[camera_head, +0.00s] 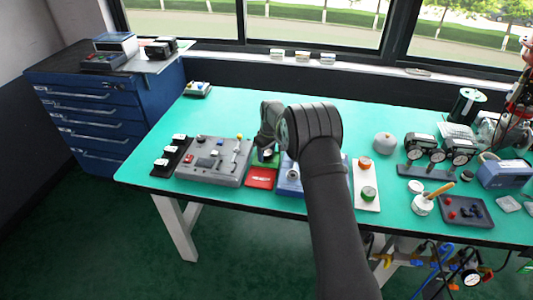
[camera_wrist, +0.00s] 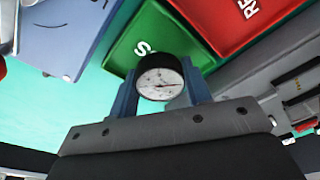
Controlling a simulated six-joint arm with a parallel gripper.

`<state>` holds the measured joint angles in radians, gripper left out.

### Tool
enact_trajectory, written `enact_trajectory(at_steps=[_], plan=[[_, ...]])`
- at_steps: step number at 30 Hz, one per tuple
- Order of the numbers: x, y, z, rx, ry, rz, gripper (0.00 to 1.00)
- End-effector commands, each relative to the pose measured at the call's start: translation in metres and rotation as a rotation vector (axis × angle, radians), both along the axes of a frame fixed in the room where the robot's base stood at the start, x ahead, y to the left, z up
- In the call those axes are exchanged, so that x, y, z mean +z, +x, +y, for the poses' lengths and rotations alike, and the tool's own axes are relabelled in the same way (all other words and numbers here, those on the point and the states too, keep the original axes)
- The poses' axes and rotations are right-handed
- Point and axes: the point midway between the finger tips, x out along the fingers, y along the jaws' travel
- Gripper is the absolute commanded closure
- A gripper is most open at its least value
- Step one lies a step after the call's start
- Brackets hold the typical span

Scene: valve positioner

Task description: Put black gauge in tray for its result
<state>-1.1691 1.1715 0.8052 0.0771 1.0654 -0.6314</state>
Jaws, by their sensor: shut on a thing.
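My gripper (camera_wrist: 160,95) is shut on the black gauge (camera_wrist: 160,78), its blue fingers on either side. The gauge has a black rim and a white dial with a dark needle, facing the wrist camera. The green tray (camera_wrist: 150,35) lies just beyond the gauge in the wrist view, with partly hidden white letters. The red tray (camera_wrist: 232,22) adjoins it. In the head view, the green tray (camera_head: 257,161) is partly hidden by my gripper, and the red tray (camera_head: 262,178) lies in front of it. The gap between gauge and green tray cannot be told.
A grey panel (camera_head: 212,172) with knobs stands left of the trays. A blue device (camera_head: 288,185) stands close on their right, partly behind my arm. A white board with two knobs (camera_head: 366,190) and a stand with several black gauges (camera_head: 430,172) are farther right.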

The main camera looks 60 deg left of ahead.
Motion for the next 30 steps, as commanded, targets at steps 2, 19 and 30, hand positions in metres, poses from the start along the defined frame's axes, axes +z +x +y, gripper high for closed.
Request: enact_trajectory(at_steps=[2, 19, 30], plan=[[-0.002, 0.000, 0.000, 0.000, 0.000, 0.000, 0.81], [0.016, 0.001, -0.001, 0.000, 0.001, -0.001, 0.47], [0.092, 0.003, -0.011, 0.000, 0.002, -0.001, 0.47]])
